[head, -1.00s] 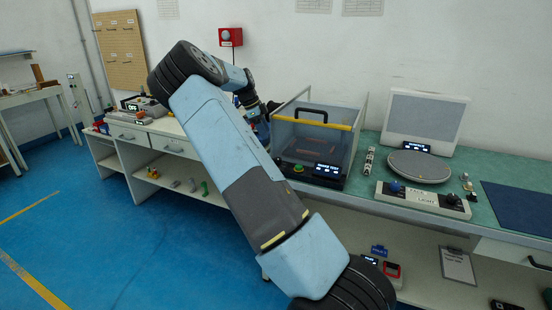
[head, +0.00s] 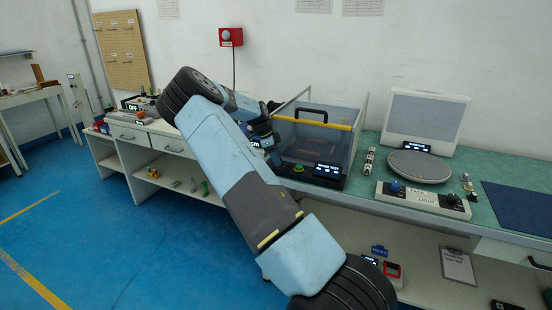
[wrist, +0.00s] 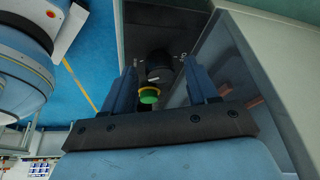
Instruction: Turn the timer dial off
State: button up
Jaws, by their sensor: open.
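In the wrist view a dark round dial (wrist: 159,62) with a pale mark sits on a black panel, with small white marks beside it. My gripper (wrist: 160,70) is open, with one finger on either side of the dial in the picture; whether they touch it I cannot tell. A green button with a yellow ring (wrist: 149,95) shows between the fingers, nearer the palm. In the head view my gripper (head: 275,157) is at the left end of the black panel (head: 312,181) on the clear box's front. The dial is hidden there by my arm.
The clear box (head: 345,146) has a yellow edge and black handle. A lit display (head: 327,171) is right of the green button (head: 299,168). Further right are a round plate (head: 419,166) and a control strip with a blue knob (head: 395,187).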

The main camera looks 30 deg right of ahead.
jog(key=shift+f, duration=0.2)
jog(key=c, duration=1)
jog(key=shift+a, duration=0.1)
jog(key=shift+c, duration=0.2)
